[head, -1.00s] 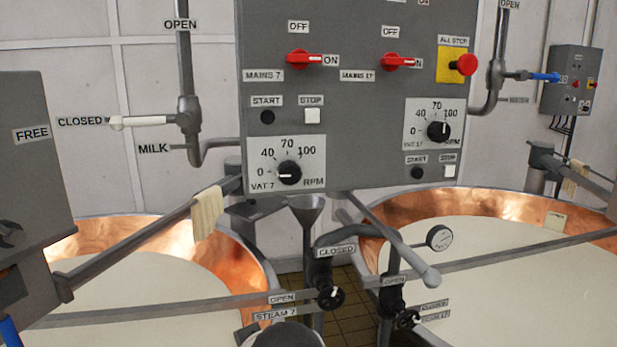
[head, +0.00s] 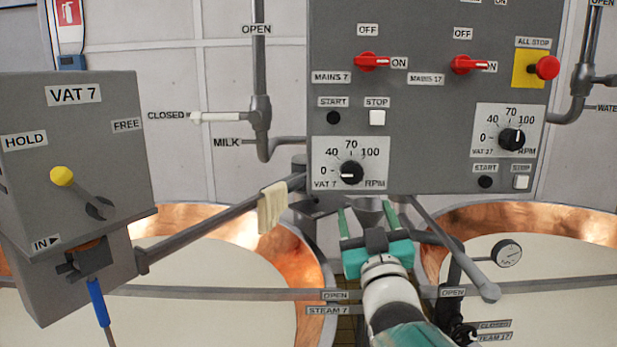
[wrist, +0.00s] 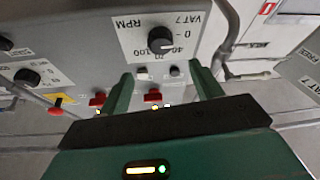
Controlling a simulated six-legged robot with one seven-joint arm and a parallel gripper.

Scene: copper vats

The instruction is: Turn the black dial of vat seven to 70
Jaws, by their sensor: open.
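The black dial of vat seven (head: 351,173) sits on a white plate marked 0, 40, 70, 100 and RPM, low on the grey panel. Its white mark points left, at 0. In the wrist view the dial (wrist: 160,40) appears upside down, beyond and between the fingertips. My gripper (head: 366,213) has green fingers, spread and empty. In the head view it is below the dial and slightly right of it, apart from it. The fingers also show in the wrist view (wrist: 163,78), with nothing between them.
Above the dial are the START button (head: 333,118), STOP button (head: 377,118) and red MAINS 7 switch (head: 371,62). The vat 17 dial (head: 511,139) is right. A cloth (head: 272,208) hangs on a bar at left. A grey lever (head: 455,250) and gauge (head: 507,252) are right of my gripper.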

